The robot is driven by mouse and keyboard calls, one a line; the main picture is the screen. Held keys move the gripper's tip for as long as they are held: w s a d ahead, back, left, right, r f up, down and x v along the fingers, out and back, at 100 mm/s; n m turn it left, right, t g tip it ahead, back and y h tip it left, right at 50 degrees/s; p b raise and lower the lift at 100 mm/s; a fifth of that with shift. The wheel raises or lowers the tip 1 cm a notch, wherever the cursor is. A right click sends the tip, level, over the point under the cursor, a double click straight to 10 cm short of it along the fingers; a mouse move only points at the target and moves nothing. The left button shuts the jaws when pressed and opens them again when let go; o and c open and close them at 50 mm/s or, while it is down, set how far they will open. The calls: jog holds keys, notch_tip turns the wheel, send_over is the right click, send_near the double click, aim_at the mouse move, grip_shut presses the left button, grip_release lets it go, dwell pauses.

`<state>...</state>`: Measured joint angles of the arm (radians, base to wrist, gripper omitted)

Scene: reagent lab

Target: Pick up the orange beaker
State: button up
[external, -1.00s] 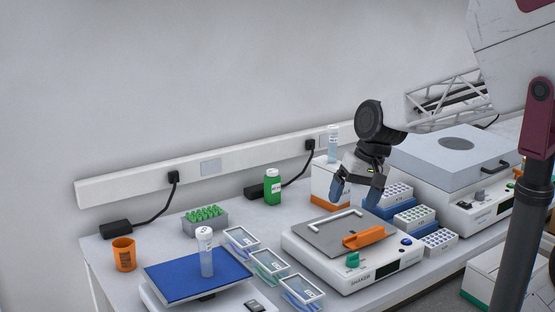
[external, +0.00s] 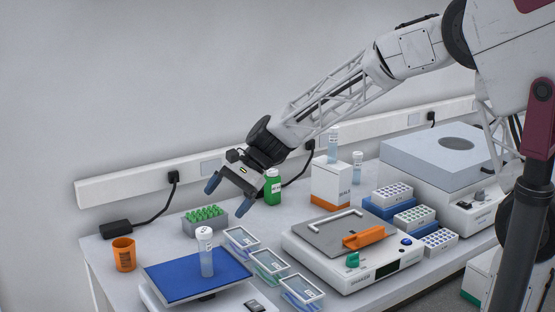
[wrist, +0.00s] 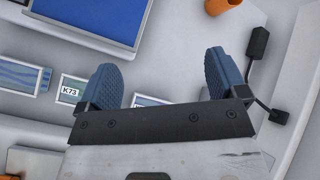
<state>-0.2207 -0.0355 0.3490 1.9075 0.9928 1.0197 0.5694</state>
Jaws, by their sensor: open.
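The orange beaker (external: 124,254) stands upright at the left end of the bench in the external view, with dark print on its side. In the wrist view the orange beaker (wrist: 220,5) shows only partly, cut off by the top edge. My gripper (external: 227,199) is open and empty, in the air above the bench, to the right of the beaker and higher than it. Its blue fingers also show spread apart in the wrist view (wrist: 160,80), with nothing between them.
A green bottle (external: 272,187) is behind the gripper. A shaker (external: 350,255) is at right. A black adapter (external: 115,229) lies behind the beaker.

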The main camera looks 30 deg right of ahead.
aim_at(124, 250)
jog(key=w+a+f+m+y, duration=0.1)
jog(key=w+a+f+m, duration=0.1)
jog(key=w+a+f, duration=0.2)
jog(key=w+a+f+m+y, duration=0.1)
jog(key=w+a+f+m, duration=0.1)
jog(key=w+a+f, duration=0.2)
jog(key=w+a+f+m+y, duration=0.2)
jog(key=w+a, duration=0.4)
jog(key=a, duration=0.3)
jog(key=shift+w+f+m, duration=0.2)
jog(key=shift+f+m, duration=0.05)
jog(key=shift+f, duration=0.3)
jog(key=shift+w+f+m, duration=0.15)
jog(key=shift+f+m, duration=0.1)
jog(key=shift+f, duration=0.25)
jog(key=shift+d, duration=0.1)
jog(key=shift+x, duration=1.3)
jog(key=shift+x, duration=2.6)
jog(key=c, duration=1)
